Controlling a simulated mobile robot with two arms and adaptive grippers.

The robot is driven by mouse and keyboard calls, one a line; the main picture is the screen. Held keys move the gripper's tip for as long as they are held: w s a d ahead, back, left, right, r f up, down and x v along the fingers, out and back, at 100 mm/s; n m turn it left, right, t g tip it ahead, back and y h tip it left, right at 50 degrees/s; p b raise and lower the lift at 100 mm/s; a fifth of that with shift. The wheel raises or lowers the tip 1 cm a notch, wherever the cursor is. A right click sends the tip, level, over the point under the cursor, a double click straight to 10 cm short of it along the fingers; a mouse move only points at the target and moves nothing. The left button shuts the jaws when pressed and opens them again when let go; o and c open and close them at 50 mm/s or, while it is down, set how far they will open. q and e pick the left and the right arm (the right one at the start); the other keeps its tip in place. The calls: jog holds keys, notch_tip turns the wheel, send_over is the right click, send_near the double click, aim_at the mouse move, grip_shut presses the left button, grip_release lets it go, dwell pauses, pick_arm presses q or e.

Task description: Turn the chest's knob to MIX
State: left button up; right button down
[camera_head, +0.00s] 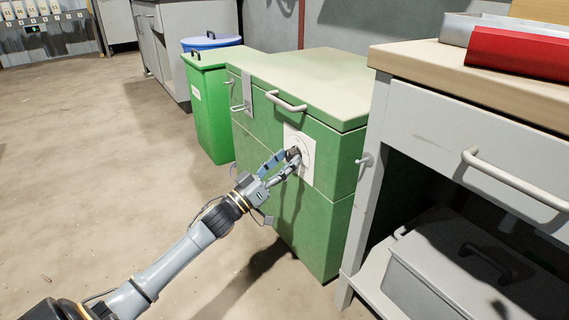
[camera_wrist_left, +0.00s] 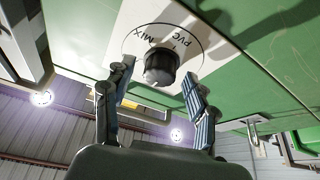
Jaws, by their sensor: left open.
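The green chest (camera_head: 275,205) stands left of the workbench, with its pale lid closed. A white dial plate (camera_head: 307,155) is on its front, with a dark round knob (camera_wrist_left: 160,66) in the middle. The wrist view shows the words MIX and PVC on the dial plate (camera_wrist_left: 205,38), at the knob's edge. I cannot tell surely which word the knob points to. My left gripper (camera_head: 286,161) is open at the knob. In the wrist view its two fingers (camera_wrist_left: 156,78) are on either side of the knob, with gaps visible. My right gripper is not in view.
A workbench (camera_head: 440,60) with a drawer handle (camera_head: 515,180) and a red tray (camera_head: 518,52) is close on the right. A grey lidded box (camera_head: 440,285) sits on its lower shelf. A green bin (camera_head: 212,110) stands left of the chest. Floor at left is clear.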

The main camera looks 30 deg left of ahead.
pick_arm(q)
jog(key=shift+c, duration=0.2)
jog(key=c, duration=1.1)
